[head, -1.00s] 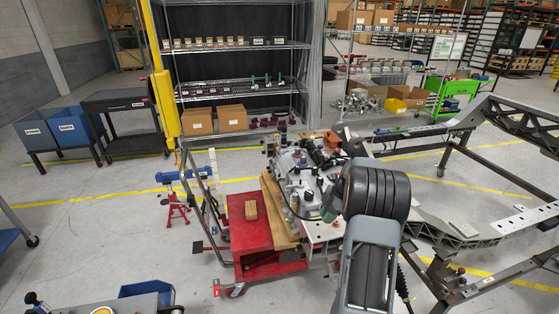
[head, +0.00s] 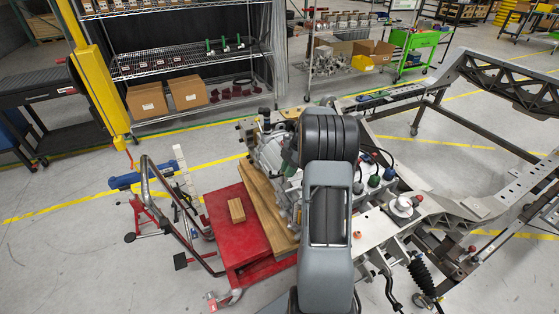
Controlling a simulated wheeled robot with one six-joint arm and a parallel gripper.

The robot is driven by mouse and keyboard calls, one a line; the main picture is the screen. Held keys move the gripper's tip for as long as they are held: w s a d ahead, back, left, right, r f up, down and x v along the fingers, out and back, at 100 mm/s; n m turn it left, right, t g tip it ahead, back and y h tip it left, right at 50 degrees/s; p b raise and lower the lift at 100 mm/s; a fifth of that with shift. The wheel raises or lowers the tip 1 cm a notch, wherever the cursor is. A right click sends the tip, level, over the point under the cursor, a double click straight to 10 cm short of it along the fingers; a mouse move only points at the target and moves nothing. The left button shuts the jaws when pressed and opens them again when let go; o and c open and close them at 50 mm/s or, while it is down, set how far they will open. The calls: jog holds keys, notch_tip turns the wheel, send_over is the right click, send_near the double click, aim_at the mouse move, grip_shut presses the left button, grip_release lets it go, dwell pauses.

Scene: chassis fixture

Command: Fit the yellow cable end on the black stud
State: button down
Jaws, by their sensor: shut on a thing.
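My arm reaches forward over the gearbox assembly on the chassis fixture and covers the middle of the head view. My gripper is hidden behind the arm's dark, ribbed joint and cannot be seen, nor can anything in its jaws. I cannot make out the yellow cable end or the black stud. The grey metal gearbox (head: 270,152) shows left of the arm.
A red cart (head: 238,225) with a small wooden block (head: 236,210) stands left of the arm, beside a long wooden beam (head: 267,206). The metal chassis frame (head: 440,207) extends right. A wire shelf (head: 185,66) with cardboard boxes stands behind.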

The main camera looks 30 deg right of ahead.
jog(key=shift+w+a+f, duration=0.1)
jog(key=shift+w+f, duration=0.15)
jog(key=shift+f, duration=0.05)
jog(key=b, duration=0.2)
send_over(287, 191)
jog(key=shift+f, duration=2.15)
jog(key=shift+b, duration=1)
jog(key=shift+f, duration=0.2)
jog(key=shift+f+b, duration=1.75)
jog(key=shift+b, duration=0.15)
jog(key=c, duration=1)
grip_release()
jog(key=shift+o, duration=0.2)
jog(key=shift+r, duration=0.2)
